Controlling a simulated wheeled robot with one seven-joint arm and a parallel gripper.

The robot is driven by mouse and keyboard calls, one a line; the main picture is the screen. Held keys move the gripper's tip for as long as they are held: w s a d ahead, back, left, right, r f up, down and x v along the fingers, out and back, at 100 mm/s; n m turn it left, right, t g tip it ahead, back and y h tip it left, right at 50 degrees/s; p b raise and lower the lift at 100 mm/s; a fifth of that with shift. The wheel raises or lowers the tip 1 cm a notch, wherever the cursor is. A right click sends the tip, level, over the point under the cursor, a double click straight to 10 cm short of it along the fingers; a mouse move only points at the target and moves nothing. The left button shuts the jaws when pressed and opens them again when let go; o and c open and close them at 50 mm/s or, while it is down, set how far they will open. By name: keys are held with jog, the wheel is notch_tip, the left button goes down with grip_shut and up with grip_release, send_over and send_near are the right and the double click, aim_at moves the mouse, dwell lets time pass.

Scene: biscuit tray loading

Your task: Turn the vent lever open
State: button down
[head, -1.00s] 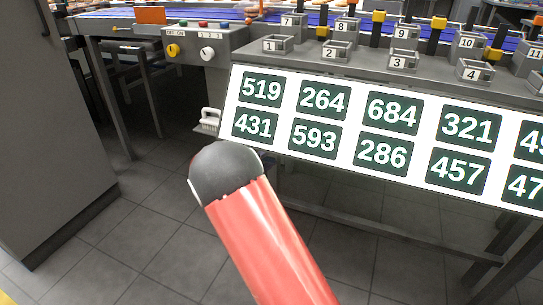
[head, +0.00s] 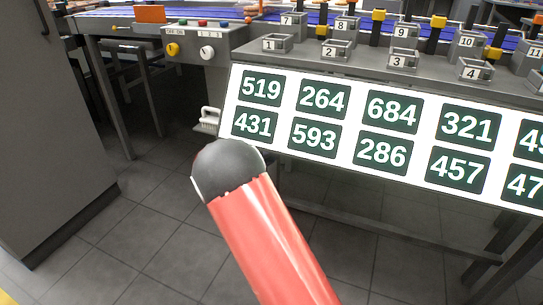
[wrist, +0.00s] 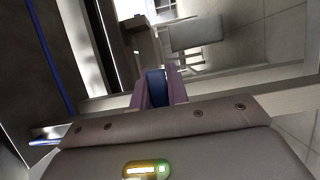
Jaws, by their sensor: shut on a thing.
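In the wrist view my gripper (wrist: 158,86) has its two short purple-grey fingers closed around a dark blue piece (wrist: 156,92). The blue piece looks like the grip of the vent lever. Only its end between the fingers shows; the rest of the lever and its pivot are hidden, so I cannot tell its angle. In the head view my red arm with its dark rounded joint fills the lower middle, and neither my gripper nor the lever shows there.
The head view shows a grey workbench with numbered holders (head: 336,50), a number board (head: 385,135) and a knob panel (head: 205,42). A tall grey cabinet (head: 50,130) stands at left. The wrist view shows a dark panel with a blue strip (wrist: 50,58) at left.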

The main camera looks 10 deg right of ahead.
jog(key=shift+r, duration=0.1)
jog(key=shift+w+a+r+n+t+h+p, duration=0.35)
jog(key=shift+r+n+t, duration=0.45)
jog(key=shift+n, duration=1.15)
jog(key=shift+w+a+r+n+t+h+p, duration=0.15)
jog(key=shift+a+r+n+t+p, duration=0.55)
jog(key=shift+n, duration=1.2)
jog(key=shift+w+a+r+n+t+h+p, duration=0.1)
jog(key=shift+w+r+n+t+h+p, duration=0.15)
jog(key=shift+r+n+t, duration=1.15)
jog(key=shift+f+n+g, duration=0.35)
jog(key=shift+n+g, duration=0.3)
jog(key=shift+g, duration=0.15)
jog(key=c, duration=1.4)
grip_release()
jog(key=shift+o, duration=0.2)
jog(key=v, duration=0.7)
jog(key=shift+s+a, duration=0.25)
jog(key=shift+a, duration=0.05)
